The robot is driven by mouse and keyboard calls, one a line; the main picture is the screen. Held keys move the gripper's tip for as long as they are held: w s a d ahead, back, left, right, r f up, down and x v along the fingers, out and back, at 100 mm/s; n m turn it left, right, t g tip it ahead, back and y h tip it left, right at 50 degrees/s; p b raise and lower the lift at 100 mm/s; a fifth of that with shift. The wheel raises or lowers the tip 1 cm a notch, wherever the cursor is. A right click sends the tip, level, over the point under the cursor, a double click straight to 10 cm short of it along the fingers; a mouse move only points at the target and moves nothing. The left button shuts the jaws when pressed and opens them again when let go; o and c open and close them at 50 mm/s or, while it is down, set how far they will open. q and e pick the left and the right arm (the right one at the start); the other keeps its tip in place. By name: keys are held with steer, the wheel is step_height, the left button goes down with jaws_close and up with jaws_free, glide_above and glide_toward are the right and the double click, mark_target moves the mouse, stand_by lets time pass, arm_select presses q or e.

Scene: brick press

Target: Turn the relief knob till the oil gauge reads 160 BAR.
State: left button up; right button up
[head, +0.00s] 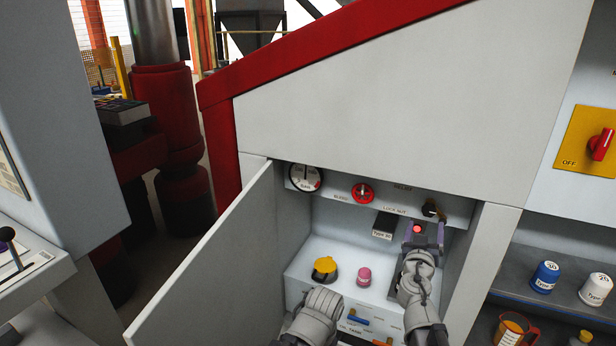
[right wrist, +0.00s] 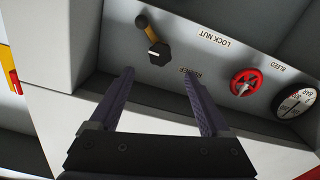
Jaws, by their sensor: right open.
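The oil gauge (head: 305,177) is a round white dial at the left of the recessed panel; it also shows in the right wrist view (right wrist: 297,101). Its figures are too small to read. The relief knob (right wrist: 158,54) is black, with a yellow lever (right wrist: 149,31) behind it that ends in a dark grip. In the head view the knob (head: 430,208) is at the panel's right. My right gripper (head: 424,224) is open just in front of it; in the right wrist view its two fingers (right wrist: 158,73) stand apart, with nothing between them.
A red bleed knob (head: 362,193) sits between gauge and relief knob. Below are a yellow cap (head: 324,268) and a pink cap (head: 364,276). The open cabinet door (head: 215,265) bounds the left. A shelf with cans (head: 545,276) stands at right.

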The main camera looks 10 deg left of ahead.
mark_target(429, 213)
steer(key=shift+w, duration=0.1)
stand_by(0.3)
steer(key=shift+w+d+f+n+b, duration=0.1)
steer(key=shift+w+d+n, duration=0.4)
steer(key=shift+w+n, duration=0.8)
steer(key=shift+w+d+f+n+b, duration=0.1)
steer(key=shift+w+d+n, duration=0.55)
steer(key=shift+w, duration=1.2)
steer(key=shift+w+d+f+n+b, duration=0.1)
steer(key=shift+w+d+n, duration=0.3)
steer(key=shift+w+n, duration=0.9)
steer(key=shift+w+m, duration=0.2)
steer(key=shift+m, duration=0.05)
steer(key=shift+c, duration=0.4)
jaws_close()
steer(key=shift+n, duration=1.4)
